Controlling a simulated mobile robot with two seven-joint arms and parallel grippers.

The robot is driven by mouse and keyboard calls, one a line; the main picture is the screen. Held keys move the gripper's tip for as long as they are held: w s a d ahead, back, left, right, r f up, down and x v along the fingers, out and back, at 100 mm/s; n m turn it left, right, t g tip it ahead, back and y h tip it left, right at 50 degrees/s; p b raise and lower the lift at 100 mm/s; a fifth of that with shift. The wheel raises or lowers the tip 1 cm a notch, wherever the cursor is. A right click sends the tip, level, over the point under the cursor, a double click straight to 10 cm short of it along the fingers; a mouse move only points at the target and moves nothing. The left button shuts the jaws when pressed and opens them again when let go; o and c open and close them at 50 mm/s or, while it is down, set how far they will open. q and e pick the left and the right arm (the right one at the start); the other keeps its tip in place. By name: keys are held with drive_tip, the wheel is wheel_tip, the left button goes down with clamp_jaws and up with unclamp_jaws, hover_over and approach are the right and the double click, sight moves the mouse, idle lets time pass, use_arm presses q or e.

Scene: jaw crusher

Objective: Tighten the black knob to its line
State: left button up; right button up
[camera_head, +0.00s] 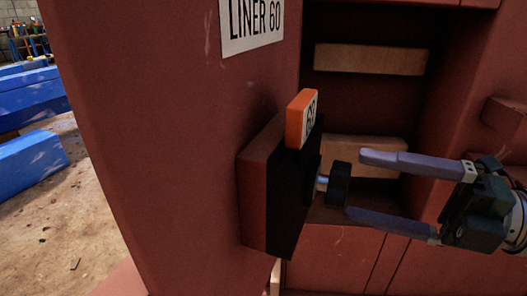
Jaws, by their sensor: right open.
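The black knob (340,184) sits on a short metal shaft (322,182) that sticks out to the right from a black plate (292,200). The plate is fixed to a red block on the side of the red crusher wall (170,120). An orange tag (302,118) with a partly readable number stands on top of the plate. My right gripper (355,185) comes in from the right with its two purple fingers apart, one above and one below the knob's right side. I cannot tell whether they touch it. No line for the knob can be made out. My left gripper is not in view.
A white "LINER 60" label (251,24) is on the wall above. Behind the knob is a red recess with pale bars (370,59). A red block (506,118) juts out at the right. Blue beams (30,163) lie on dirt ground at the left.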

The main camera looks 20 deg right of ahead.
drive_tip(key=v, duration=0.7)
drive_tip(key=shift+s+d+p, duration=0.15)
drive_tip(key=shift+s+p, duration=0.05)
drive_tip(key=shift+p, duration=0.1)
drive_tip(key=shift+r, duration=0.15)
